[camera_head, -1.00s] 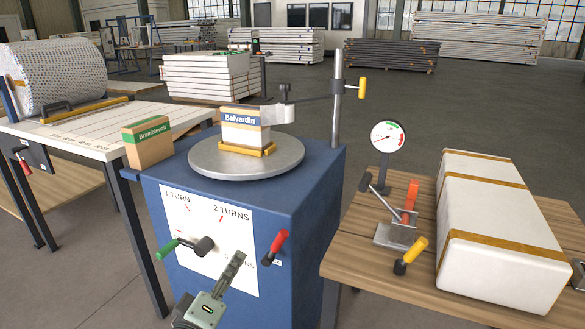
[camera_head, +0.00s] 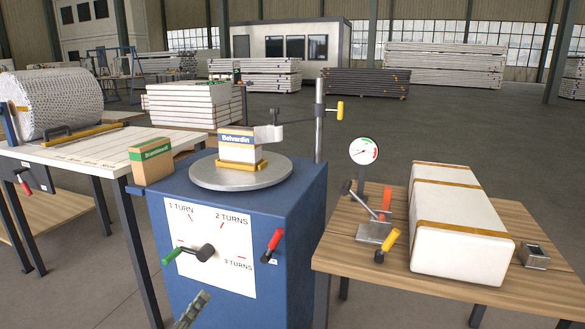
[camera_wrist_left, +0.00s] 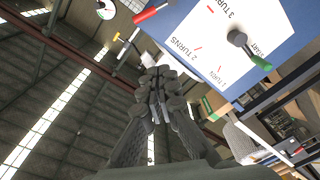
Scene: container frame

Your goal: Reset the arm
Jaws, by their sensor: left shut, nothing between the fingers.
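My left gripper (camera_head: 194,308) shows only at its tips at the bottom edge of the head view, in front of the blue wrapping machine (camera_head: 292,225). It is shut and empty. Its closed fingers (camera_wrist_left: 163,88) also fill the middle of the left wrist view, with the machine's dial panel (camera_wrist_left: 205,45) upside down beyond them. The fingers look apart from the panel. My right gripper is out of view.
A Belvardin box (camera_head: 238,143) stands on the round turntable (camera_head: 213,178). A Bramblevolt box (camera_head: 153,163) stands at the machine's left. A white strapped package (camera_head: 450,215), a gauge (camera_head: 364,151) and a lever clamp (camera_head: 374,232) are on the wooden table (camera_head: 490,285) at right.

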